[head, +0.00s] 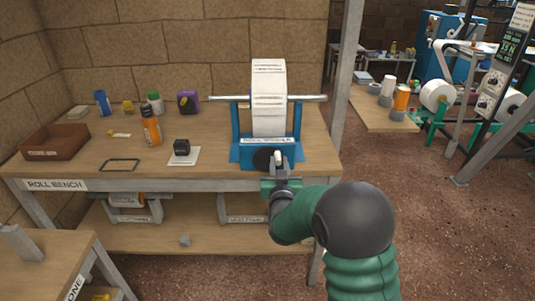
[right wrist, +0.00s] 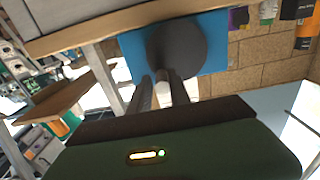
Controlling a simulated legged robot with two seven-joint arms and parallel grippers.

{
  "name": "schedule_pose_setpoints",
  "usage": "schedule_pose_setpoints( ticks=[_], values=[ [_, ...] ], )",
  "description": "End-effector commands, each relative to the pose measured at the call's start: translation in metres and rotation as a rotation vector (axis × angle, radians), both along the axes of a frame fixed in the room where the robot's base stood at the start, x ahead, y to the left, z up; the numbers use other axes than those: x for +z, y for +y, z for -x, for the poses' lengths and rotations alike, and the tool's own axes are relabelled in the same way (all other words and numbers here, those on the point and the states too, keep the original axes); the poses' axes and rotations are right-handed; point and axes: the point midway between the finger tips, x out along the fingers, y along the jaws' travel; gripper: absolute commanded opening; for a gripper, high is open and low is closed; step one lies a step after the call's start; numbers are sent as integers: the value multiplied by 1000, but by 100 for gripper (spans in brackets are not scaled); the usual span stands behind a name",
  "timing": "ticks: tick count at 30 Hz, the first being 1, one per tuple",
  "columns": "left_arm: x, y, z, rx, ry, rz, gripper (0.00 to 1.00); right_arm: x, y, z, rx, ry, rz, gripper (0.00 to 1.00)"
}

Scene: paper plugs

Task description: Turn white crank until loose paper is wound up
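The blue roll winder (head: 250,155) stands at the front right of the bench, with a white paper roll (head: 268,100) on its metal bar. A dark round disc (head: 262,160) is on its front; the disc also shows in the right wrist view (right wrist: 180,50). The white crank handle (head: 278,157) sticks out in front of the disc. My right gripper (head: 279,170) is at the crank, its two fingers close on either side of the handle (right wrist: 163,87), and looks shut on it. No loose paper end can be made out. My left gripper is out of view.
On the bench (head: 215,150) stand an orange bottle (head: 150,130), a brown tray (head: 55,143), a black block (head: 181,147) on a white card and several small items. A metal post (head: 341,70) rises right of the winder. Open floor lies to the right.

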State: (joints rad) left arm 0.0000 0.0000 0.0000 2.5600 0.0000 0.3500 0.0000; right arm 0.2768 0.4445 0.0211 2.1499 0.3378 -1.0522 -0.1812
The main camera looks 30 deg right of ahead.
Motion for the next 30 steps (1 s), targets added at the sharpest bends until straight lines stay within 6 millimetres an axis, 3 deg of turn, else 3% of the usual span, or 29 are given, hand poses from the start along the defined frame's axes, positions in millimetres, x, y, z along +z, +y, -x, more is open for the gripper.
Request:
schedule_pose_setpoints(
  ticks=[5, 9, 25, 26, 28, 30],
  values=[
    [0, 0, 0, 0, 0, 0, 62, 0, -1, 1, -1, 1, -1, 23],
    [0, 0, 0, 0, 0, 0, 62, 0, -1, 1, -1, 0, 0, 8],
    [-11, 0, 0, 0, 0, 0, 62, -11, -7, 4, -3, 1, 1, 9],
    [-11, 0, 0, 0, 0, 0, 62, -10, -7, 4, -3, 1, 1, 19],
    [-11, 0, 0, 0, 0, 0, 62, -10, -7, 4, -3, 1, 1, 10],
    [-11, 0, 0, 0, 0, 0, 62, -10, -6, 4, -3, 1, 1, 9]
  ],
)
